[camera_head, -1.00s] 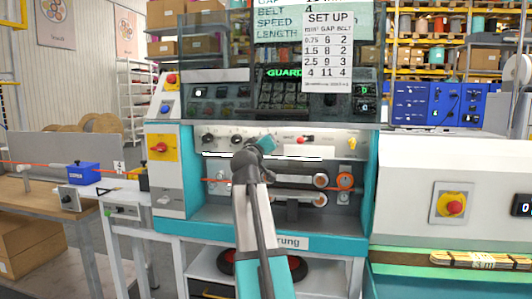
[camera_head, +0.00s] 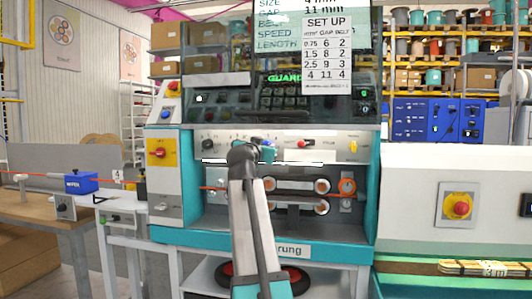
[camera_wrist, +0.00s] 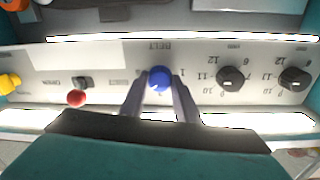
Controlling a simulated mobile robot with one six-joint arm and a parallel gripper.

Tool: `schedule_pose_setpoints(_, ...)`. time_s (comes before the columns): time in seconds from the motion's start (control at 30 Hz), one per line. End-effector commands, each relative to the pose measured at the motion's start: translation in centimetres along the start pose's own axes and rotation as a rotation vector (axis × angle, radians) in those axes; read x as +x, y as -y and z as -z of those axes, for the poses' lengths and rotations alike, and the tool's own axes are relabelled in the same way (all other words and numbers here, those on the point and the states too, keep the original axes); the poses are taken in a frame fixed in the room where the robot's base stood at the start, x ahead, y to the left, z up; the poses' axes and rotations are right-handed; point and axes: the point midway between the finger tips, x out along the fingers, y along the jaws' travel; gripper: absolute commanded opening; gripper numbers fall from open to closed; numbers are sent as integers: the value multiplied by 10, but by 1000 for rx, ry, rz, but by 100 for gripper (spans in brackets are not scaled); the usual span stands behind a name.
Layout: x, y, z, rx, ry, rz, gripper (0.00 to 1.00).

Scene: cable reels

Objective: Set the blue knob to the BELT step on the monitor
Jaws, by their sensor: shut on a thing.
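The blue knob (camera_wrist: 159,79) sits on the pale panel under an upside-down BELT label in the wrist view. My gripper (camera_wrist: 159,92) has one finger on each side of the knob and is shut on it. A scale figure 1 shows beside the knob; its pointer setting is hard to read. In the head view my gripper (camera_head: 258,146) is at the panel and mostly hides the knob. The monitor (camera_head: 280,38) lists SIZE 4 mm, GAP 11 mm, BELT, SPEED and LENGTH; the BELT value is hidden by the SET UP sheet (camera_head: 327,55). The sheet's 4 row reads gap 11, belt 4.
Two black knobs (camera_wrist: 231,78) (camera_wrist: 294,80) stand on one side of the blue knob. A red-tipped lever (camera_wrist: 76,97) and a yellow knob (camera_wrist: 9,83) are on the other side. Rollers (camera_head: 322,185) lie below the panel in the head view.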

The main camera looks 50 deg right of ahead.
Motion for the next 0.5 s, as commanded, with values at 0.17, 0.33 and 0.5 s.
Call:
schedule_pose_setpoints(0.17, 0, 2, -3, 36, 7, 1, 6)
schedule_pose_setpoints(0.33, -1, 2, -3, 41, 8, 1, 6)
schedule_pose_setpoints(0.5, -1, 2, -3, 40, 8, 1, 6)
